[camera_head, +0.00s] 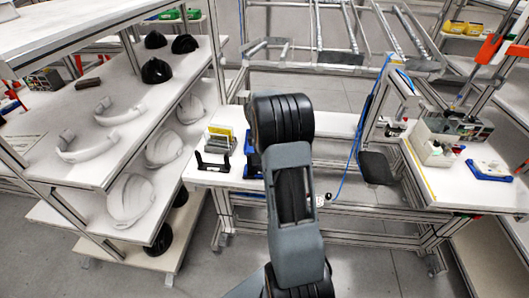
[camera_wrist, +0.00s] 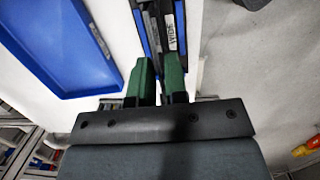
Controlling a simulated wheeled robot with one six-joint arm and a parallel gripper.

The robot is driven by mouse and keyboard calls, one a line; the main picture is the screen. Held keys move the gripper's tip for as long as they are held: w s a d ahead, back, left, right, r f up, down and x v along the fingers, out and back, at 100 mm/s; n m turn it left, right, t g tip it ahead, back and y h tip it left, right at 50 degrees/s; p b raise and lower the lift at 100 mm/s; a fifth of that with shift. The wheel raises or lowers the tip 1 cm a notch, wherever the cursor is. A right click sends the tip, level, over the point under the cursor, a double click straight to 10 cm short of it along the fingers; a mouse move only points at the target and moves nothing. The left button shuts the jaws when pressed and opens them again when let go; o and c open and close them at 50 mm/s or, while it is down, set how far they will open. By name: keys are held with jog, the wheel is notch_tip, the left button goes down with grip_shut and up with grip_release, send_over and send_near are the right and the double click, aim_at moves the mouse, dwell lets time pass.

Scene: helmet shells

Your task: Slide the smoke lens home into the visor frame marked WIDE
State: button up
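In the wrist view, my gripper (camera_wrist: 160,75) has two green fingers close together over a narrow gap. A thin dark strip, seen edge-on, runs up from between them; it looks like the smoke lens (camera_wrist: 156,35). The visor frame (camera_wrist: 179,30), dark with blue edging and a WIDE label, lies directly ahead of the fingertips. Whether the lens sits in the frame's slot cannot be told. In the head view, my arm hides the gripper, and only a blue piece (camera_head: 252,162) shows beside it on the bench.
A blue tray (camera_wrist: 60,45) lies left of the fingers in the wrist view. On the bench (camera_head: 225,180), a black bracket-like part (camera_head: 212,163) and a small box (camera_head: 221,138) stand left of my arm. Shelves of white helmet shells (camera_head: 131,198) stand at left.

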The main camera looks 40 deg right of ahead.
jog(key=o, duration=0.3)
jog(key=r, duration=0.4)
jog(key=w+a+r, duration=0.1)
jog(key=r, duration=0.8)
jog(key=shift+w+a+r+b, duration=0.15)
jog(key=shift+a+r+b, duration=0.15)
jog(key=shift+r, duration=0.05)
